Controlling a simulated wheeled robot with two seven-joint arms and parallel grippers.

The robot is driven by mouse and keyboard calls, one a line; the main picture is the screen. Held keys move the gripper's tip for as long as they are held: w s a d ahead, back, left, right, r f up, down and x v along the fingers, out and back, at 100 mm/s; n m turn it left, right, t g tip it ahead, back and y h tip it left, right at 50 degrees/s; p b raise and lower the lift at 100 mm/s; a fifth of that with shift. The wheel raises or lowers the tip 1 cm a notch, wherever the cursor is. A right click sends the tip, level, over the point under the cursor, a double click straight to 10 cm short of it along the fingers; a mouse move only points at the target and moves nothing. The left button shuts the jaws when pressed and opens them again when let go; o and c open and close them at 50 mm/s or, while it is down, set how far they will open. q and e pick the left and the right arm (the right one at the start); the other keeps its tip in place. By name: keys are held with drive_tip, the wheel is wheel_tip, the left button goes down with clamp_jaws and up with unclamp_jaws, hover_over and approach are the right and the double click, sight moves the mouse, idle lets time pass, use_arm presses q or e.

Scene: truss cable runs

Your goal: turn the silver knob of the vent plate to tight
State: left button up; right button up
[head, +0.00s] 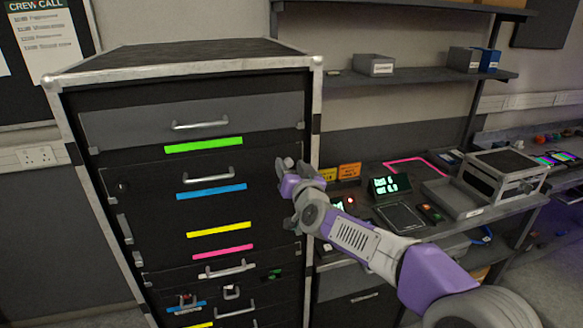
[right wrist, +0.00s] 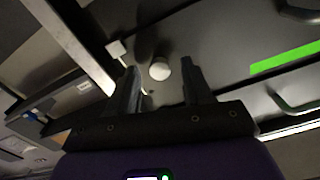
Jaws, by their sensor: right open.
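The silver knob (right wrist: 160,69) is a small round pale disc in the right wrist view, on a dark plate (right wrist: 222,60) that I take for the vent plate. In the head view the knob (head: 288,162) shows at the right edge of the rack front, partly covered by my gripper. My right gripper (head: 291,174) is open in front of it. In the right wrist view its fingers (right wrist: 161,80) stand one on each side of the knob, with visible gaps; I cannot tell how far they are from the plate. My left gripper is out of view.
The rack (head: 180,60) has a pale metal frame, several handles and coloured strips, including a green strip (head: 204,145). To its right a bench holds a display (head: 390,186), a scale-like pad (head: 400,217) and a metal-edged case (head: 505,170). Shelves with bins hang above.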

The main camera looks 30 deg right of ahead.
drive_tip(key=shift+w, duration=0.1)
clamp_jaws()
